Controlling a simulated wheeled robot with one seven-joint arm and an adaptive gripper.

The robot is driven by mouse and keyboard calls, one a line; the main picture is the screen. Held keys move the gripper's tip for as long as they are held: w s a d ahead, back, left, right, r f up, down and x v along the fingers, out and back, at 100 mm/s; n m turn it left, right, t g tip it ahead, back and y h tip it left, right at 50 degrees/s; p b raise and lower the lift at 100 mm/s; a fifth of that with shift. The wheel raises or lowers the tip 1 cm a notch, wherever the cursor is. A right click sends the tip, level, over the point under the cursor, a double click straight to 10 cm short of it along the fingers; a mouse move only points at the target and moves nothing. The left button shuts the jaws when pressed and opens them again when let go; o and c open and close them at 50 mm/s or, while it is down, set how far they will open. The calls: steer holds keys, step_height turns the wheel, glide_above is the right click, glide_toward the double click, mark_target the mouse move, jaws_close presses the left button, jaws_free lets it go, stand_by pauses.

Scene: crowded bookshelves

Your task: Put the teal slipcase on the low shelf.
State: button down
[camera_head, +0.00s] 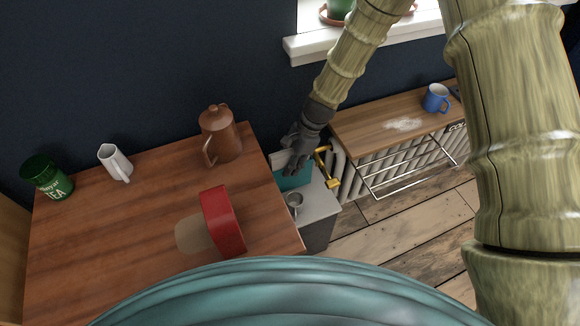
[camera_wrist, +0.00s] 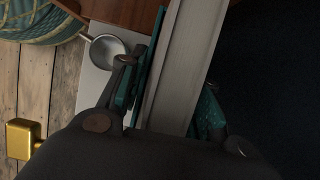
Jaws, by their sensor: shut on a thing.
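The teal slipcase (camera_head: 295,179) is in my gripper (camera_head: 298,153), low beside the right edge of the wooden table in the head view. In the wrist view, the slipcase (camera_wrist: 147,72) shows as teal sides around a pale block, between the fingers of my gripper (camera_wrist: 175,112). It is just above or touching a low pale-topped surface (camera_head: 322,200), which may be the low shelf; I cannot tell which. The gripper hides part of the slipcase, and its lower edge is unclear.
A metal cup or ladle (camera_head: 295,200) and a gold-coloured object (camera_head: 325,167) are close to the slipcase. A brown pot (camera_head: 219,134), red object (camera_head: 223,221), white jug (camera_head: 115,162) and green tea tin (camera_head: 47,178) stand on the table (camera_head: 120,235). A radiator shelf (camera_head: 375,130) is right.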

steer(key=shift+f, duration=0.9)
steer(key=c, duration=1)
jaws_free()
